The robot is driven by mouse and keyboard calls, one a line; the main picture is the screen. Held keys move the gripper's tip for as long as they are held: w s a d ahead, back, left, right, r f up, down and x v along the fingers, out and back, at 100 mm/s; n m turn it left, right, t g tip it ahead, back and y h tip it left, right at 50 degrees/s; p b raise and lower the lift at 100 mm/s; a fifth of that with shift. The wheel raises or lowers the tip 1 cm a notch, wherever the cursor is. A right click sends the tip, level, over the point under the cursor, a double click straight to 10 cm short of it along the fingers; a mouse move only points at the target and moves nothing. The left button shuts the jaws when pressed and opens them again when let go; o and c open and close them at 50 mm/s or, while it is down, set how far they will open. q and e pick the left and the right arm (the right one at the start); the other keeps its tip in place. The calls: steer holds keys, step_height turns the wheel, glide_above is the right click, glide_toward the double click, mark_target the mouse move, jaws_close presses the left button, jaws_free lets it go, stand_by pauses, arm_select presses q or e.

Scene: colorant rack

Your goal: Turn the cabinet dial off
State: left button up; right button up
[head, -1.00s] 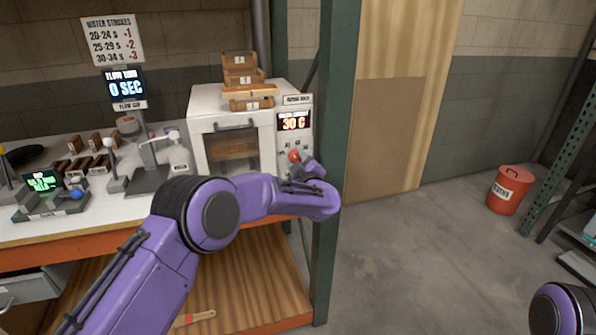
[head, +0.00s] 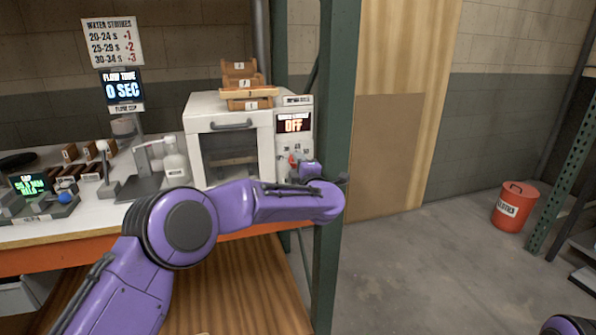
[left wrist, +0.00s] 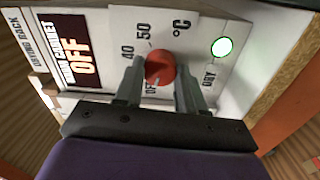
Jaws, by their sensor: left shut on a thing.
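The white cabinet (head: 228,112) stands on the bench, and its display (head: 294,123) reads OFF. The red dial (left wrist: 160,68) is on the cabinet's front panel, with marks for OFF, 40 and 50 °C around it; its white pointer is toward the OFF mark. In the head view the dial (head: 292,160) is partly hidden by my arm. My left gripper (left wrist: 160,82) has one finger on each side of the dial and is shut on it. The display (left wrist: 83,50) also reads OFF in the left wrist view. My right gripper is not in view.
A green post (head: 338,130) stands just right of the cabinet. Wooden trays (head: 246,92) are stacked on top of it. A white bottle (head: 175,160) stands at its left. A lit green-white button (left wrist: 222,47) marked DRY is near the dial. A red bucket (head: 514,208) is on the floor.

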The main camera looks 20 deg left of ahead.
arm_select(q)
steer(key=shift+f, duration=0.1)
stand_by(0.4)
steer(key=o, duration=1.1)
steer(key=shift+c, duration=0.2)
steer(key=shift+d, duration=0.1)
steer(key=b+v, duration=0.1)
steer(key=v, duration=0.9)
steer(key=shift+s+d+b, duration=0.15)
steer(key=shift+s+b, duration=0.1)
steer(key=shift+b, duration=0.1)
steer(key=shift+w, duration=0.1)
